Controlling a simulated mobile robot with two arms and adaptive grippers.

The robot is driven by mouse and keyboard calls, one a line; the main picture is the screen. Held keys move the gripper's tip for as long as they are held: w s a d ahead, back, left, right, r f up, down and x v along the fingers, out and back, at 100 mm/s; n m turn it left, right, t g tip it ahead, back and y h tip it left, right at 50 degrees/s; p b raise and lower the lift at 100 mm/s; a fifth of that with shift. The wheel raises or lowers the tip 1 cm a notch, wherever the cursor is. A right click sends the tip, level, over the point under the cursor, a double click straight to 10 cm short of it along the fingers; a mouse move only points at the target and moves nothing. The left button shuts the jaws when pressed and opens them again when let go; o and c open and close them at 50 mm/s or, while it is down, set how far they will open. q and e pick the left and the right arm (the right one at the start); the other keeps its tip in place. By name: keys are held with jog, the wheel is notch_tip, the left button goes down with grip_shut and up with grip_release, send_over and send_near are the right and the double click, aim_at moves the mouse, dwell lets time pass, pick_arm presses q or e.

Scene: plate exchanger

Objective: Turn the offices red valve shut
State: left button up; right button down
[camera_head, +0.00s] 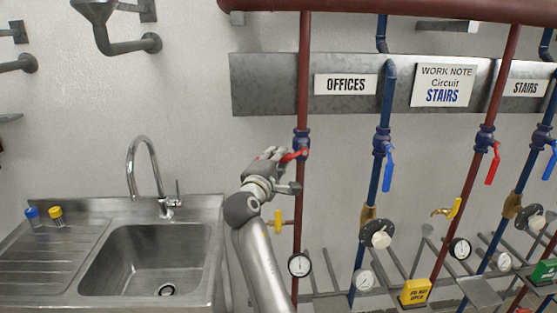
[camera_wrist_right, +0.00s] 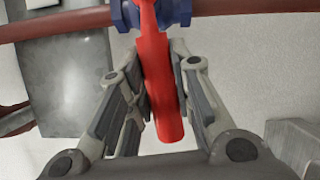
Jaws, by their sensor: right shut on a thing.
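The offices red valve has a blue body (camera_head: 302,142) on the red vertical pipe (camera_head: 303,95), just below the OFFICES sign (camera_head: 345,84). Its red handle (camera_head: 293,156) points left, out across the pipe. My right gripper (camera_head: 283,158) is at this handle from the left. In the right wrist view the red handle (camera_wrist_right: 158,75) runs between the two fingers of the right gripper (camera_wrist_right: 160,65), which are closed on its sides. The blue valve body (camera_wrist_right: 172,12) and the red pipe (camera_wrist_right: 250,6) show beyond it. My left gripper is not in view.
A blue-handled valve (camera_head: 388,170) sits on the pipe to the right. A STAIRS red handle (camera_head: 492,168) hangs down farther right. A yellow handle (camera_head: 278,222) and a gauge (camera_head: 299,265) are below. A sink (camera_head: 215,240) stands at left.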

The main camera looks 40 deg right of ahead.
jog(key=shift+r+m+p, duration=0.3)
jog(key=shift+r+m, duration=0.25)
jog(key=shift+m, duration=0.15)
jog(key=c, duration=1.3)
grip_release()
jog(key=shift+o, duration=0.2)
jog(key=shift+s+a+f, duration=0.1)
jog(key=shift+s+a, duration=0.1)
jog(key=shift+a, duration=0.15)
jog(key=v, duration=0.6)
jog(key=shift+s+a, duration=0.3)
